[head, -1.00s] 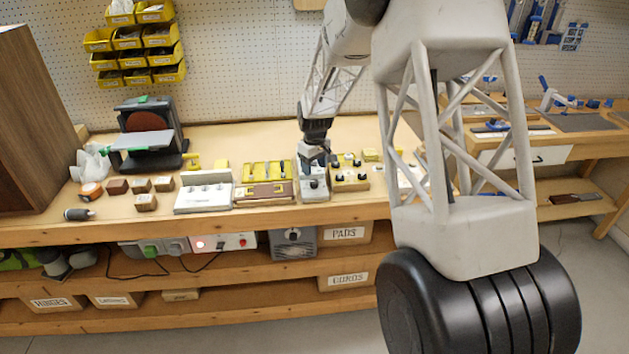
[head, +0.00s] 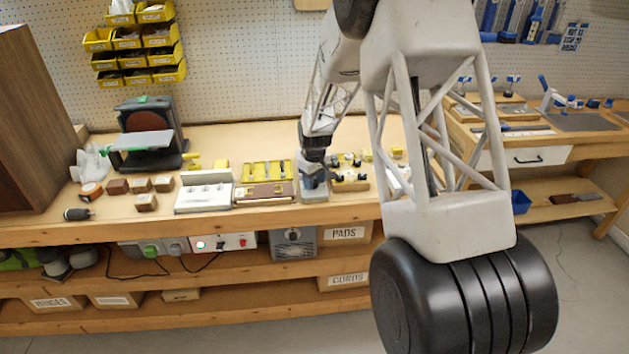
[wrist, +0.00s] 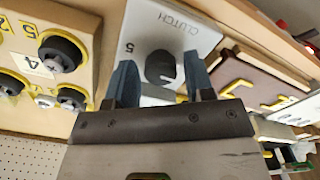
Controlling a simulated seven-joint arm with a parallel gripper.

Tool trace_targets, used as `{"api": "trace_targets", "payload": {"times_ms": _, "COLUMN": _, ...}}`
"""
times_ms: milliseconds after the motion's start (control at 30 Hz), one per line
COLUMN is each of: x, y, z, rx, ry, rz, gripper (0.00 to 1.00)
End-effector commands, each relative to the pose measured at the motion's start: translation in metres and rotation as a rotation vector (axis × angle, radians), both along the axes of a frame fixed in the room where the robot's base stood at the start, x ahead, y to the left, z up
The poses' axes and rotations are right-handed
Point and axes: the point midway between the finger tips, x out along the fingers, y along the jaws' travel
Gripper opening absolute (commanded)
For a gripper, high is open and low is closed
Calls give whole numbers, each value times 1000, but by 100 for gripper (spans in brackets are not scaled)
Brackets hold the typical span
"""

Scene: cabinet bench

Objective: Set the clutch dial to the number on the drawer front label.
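The clutch dial (wrist: 160,67) is a round dark knob on a pale plate (wrist: 181,32) marked CLUTCH, with a 5 beside the knob. Its pointer setting is too unclear to read. My gripper (wrist: 160,78) has its two blue fingers apart, one on each side of the dial; contact cannot be told. In the head view my gripper (head: 313,180) is low over the clutch plate (head: 313,194) and hides the dial. A white drawer front (head: 527,157) with a dark handle is at the right bench; I see no readable label on it.
A yellow-edged board with several dark knobs (wrist: 62,52) and a card reading 4 lies close beside the clutch plate. A brown panel with yellow outlines (wrist: 255,88) is on the other side. A yellow tray (head: 267,171) and a white switch box (head: 203,197) stand left of the gripper.

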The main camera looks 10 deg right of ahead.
Motion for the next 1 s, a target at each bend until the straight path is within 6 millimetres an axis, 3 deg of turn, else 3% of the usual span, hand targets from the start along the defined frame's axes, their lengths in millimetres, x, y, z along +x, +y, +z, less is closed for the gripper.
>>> {"api": "trace_targets", "payload": {"times_ms": 33, "x": 0, "y": 0, "z": 0, "rx": 0, "ry": 0, "rz": 0, "gripper": 41}}
{"api": "trace_targets", "payload": {"times_ms": 233, "x": 0, "y": 0, "z": 0, "rx": 0, "ry": 0, "rz": 0, "gripper": 10}}
{"api": "trace_targets", "payload": {"times_ms": 667, "x": 0, "y": 0, "z": 1, "rx": 0, "ry": -1, "rz": -65, "gripper": 10}}
{"api": "trace_targets", "payload": {"times_ms": 1000, "x": 0, "y": 1, "z": 1, "rx": 0, "ry": -2, "rz": -285, "gripper": 10}}
